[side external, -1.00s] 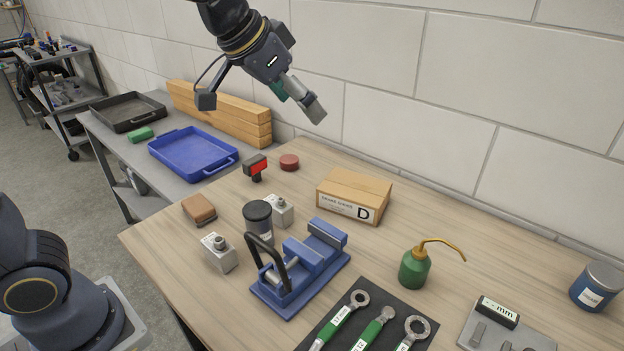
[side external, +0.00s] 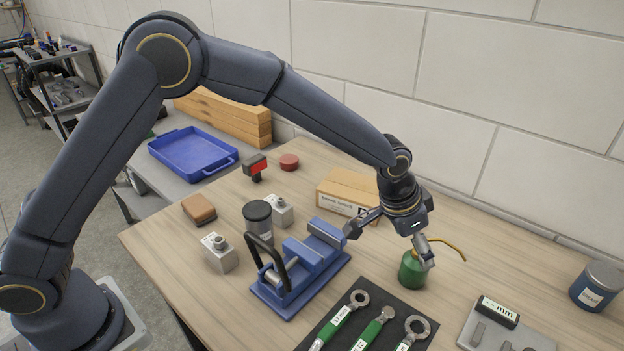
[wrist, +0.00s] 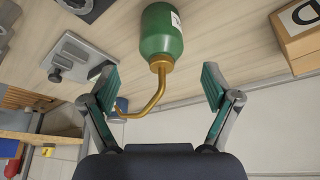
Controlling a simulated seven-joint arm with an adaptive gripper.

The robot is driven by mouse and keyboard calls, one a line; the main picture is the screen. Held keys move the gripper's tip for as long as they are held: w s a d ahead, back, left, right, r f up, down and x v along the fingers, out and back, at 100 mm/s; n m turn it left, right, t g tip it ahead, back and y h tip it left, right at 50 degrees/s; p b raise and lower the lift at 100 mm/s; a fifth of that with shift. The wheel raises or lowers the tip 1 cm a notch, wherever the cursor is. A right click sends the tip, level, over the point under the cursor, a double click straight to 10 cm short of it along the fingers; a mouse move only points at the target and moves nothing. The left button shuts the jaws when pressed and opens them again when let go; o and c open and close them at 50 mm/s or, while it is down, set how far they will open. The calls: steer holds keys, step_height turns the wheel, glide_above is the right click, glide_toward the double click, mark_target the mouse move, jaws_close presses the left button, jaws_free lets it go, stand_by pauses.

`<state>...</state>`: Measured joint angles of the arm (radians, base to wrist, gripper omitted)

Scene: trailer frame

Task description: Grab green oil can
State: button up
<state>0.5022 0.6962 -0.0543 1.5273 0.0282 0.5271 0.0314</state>
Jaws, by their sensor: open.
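The green oil can (side external: 412,272) stands upright on the wooden bench, with its brass spout curving to the right in the side view. In the wrist view the green can (wrist: 161,32) and its spout show between and just beyond the open fingers. My gripper (side external: 424,252) is at the top of the can, pointing down, and partly hides it. In the wrist view my gripper (wrist: 158,85) has its fingers spread, one on either side of the spout's base. I cannot tell whether a finger touches the can.
A cardboard box (side external: 345,191) stands behind my wrist and a blue vise (side external: 302,268) to the left. A dark mat with green-handled wrenches (side external: 372,330) lies in front. A grey plate with a gauge (side external: 497,312) and a blue tin (side external: 596,287) are to the right.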

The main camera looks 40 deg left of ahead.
mark_target(416, 255)
steer(key=x, duration=0.7)
steer(key=shift+a, duration=0.1)
steer(key=c, duration=1.5)
steer(key=shift+c, duration=0.3)
steer(key=shift+r, duration=0.2)
